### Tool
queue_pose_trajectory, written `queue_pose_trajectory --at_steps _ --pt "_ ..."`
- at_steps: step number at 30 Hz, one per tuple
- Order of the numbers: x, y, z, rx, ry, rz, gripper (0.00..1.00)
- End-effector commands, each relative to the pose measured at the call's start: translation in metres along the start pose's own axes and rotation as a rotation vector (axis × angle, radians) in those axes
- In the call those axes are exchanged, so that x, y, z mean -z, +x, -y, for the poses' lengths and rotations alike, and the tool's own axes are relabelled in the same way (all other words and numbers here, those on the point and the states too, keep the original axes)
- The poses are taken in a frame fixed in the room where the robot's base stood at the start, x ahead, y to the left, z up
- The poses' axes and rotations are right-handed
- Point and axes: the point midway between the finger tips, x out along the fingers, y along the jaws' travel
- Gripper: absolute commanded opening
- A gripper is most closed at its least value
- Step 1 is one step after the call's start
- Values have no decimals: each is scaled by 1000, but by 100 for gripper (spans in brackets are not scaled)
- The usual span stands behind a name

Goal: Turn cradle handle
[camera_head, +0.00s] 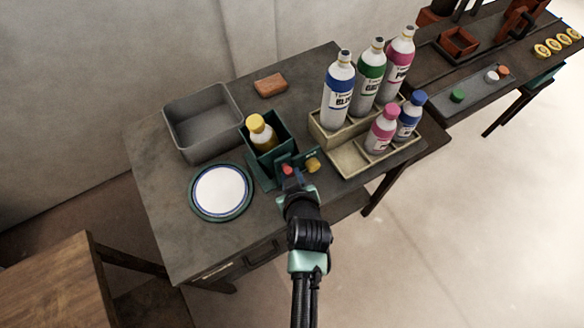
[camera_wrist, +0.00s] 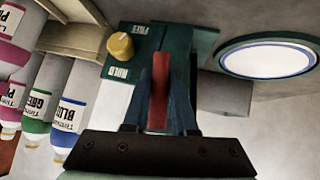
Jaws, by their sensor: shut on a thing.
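The dark green cradle (camera_head: 268,134) stands on the grey table and holds a yellow-capped bottle (camera_head: 257,129) upright. The red cradle handle (camera_head: 288,170) is on its front side, and it also shows in the wrist view (camera_wrist: 158,92). A yellow knob (camera_head: 312,165) sits to the right of the handle on a green plate marked "FREE" and "HOLD" (camera_wrist: 117,76). My gripper (camera_wrist: 159,95) is shut on the red handle, with one dark blue finger on each side of it. In the head view my wrist hides part of the cradle's front.
A round white plate (camera_head: 222,191) lies left of the cradle. Behind are a grey bin (camera_head: 165,119) and an orange block (camera_head: 270,85). On the right, a beige rack (camera_head: 352,163) holds several bottles. A second table with small buttons (camera_head: 458,96) stands farther right.

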Motion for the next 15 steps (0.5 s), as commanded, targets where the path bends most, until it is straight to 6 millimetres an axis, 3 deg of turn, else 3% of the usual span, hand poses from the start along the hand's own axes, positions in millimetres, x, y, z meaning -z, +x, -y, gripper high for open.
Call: queue_pose_trajectory --at_steps 15 --pt "2 0 0 128 143 32 0"
